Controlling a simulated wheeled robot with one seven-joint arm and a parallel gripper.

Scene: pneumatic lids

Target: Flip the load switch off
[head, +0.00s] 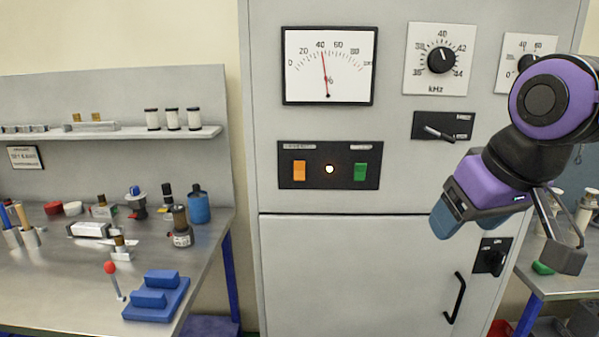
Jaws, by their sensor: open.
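A black switch plate (443,126) with a pale lever is on the grey cabinet front, below the kHz dial. The lever lies slanted, its free end to the lower right. The plate's labels are too small to read, so I cannot tell its marked position. My gripper (561,230) is open and empty, to the lower right of this plate and apart from it. A black rotary knob plate (491,258) sits lower on the cabinet, left of my gripper. I cannot tell from labels which control is the load switch.
A percent meter (329,65), a kHz dial (440,60) and a panel (329,166) with orange and green buttons and a lit lamp are on the cabinet. A black door handle (455,298) sticks out below. A cluttered bench (190,262) stands left, another bench right.

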